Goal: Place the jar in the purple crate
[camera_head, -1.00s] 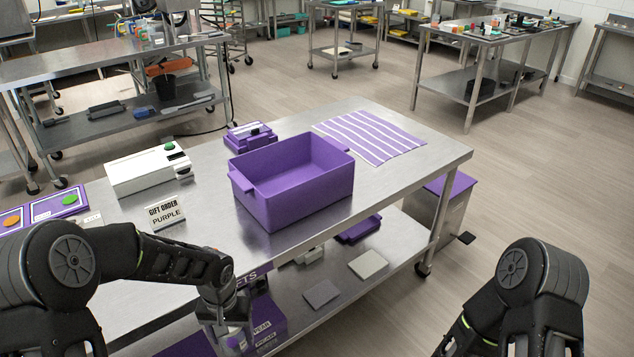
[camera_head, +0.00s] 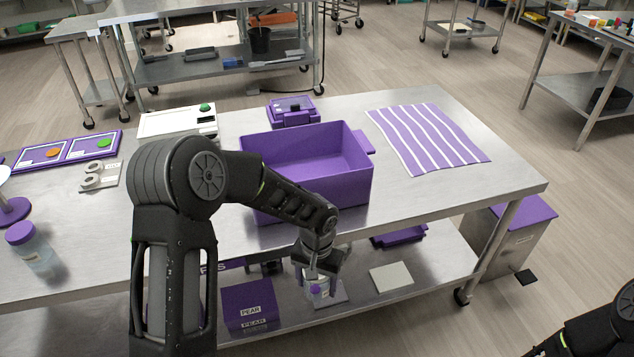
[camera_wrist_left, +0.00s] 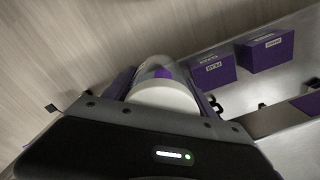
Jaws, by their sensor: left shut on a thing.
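The purple crate (camera_head: 352,190) stands open on the steel table, and the inside I can see is empty. My left gripper (camera_head: 320,270) is in front of the crate, just off the table's front edge in the picture. It is shut on a clear jar (camera_head: 317,285) with a purple part at its lower end. The jar also shows in the left wrist view (camera_wrist_left: 162,85), between the fingers, partly hidden by the gripper body. My left forearm covers part of the crate's front wall. My right gripper is out of view.
Another jar (camera_head: 30,246) with a purple lid stands at the table's left. A purple device (camera_head: 292,112) and a white box (camera_head: 178,122) sit behind the crate. A striped cloth (camera_head: 428,138) lies to its right. A pear box (camera_head: 250,305) is on the lower shelf.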

